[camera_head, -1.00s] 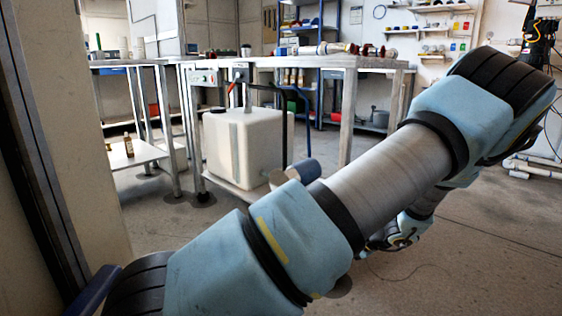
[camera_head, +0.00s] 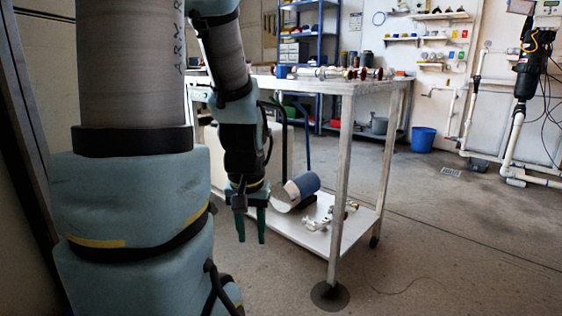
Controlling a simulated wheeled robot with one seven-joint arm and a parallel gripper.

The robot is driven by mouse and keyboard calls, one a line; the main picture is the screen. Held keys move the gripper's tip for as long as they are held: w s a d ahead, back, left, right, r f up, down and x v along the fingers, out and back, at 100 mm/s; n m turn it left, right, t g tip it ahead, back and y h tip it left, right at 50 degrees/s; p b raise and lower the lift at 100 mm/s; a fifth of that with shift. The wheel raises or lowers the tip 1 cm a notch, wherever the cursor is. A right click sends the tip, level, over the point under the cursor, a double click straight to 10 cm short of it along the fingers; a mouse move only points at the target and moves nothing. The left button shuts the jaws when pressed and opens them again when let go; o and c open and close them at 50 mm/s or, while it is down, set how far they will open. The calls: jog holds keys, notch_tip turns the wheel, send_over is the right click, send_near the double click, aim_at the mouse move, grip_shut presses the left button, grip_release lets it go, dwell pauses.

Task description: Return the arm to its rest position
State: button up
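My arm stands upright at the left of the head view, with its forearm hanging down behind the upper link. My gripper (camera_head: 251,226) points down in front of the workbench's lower shelf, with two dark green fingers. A gap shows between the fingers and nothing is seen in it. The gripper appears apart from the bench and the floor. My arm hides much of the left part of the scene.
A metal workbench (camera_head: 345,185) stands close by, with pipe fittings (camera_head: 330,73) on top. Its lower shelf (camera_head: 290,235) holds a blue-grey cylinder (camera_head: 302,187) and white fittings (camera_head: 331,216). A blue bucket (camera_head: 423,139) stands farther back.

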notch_tip(320, 180, up, 39)
jog(key=p, duration=3.8)
jog(key=shift+s+a+f, duration=0.15)
jog(key=shift+s+a, duration=0.05)
jog(key=shift+a, duration=0.05)
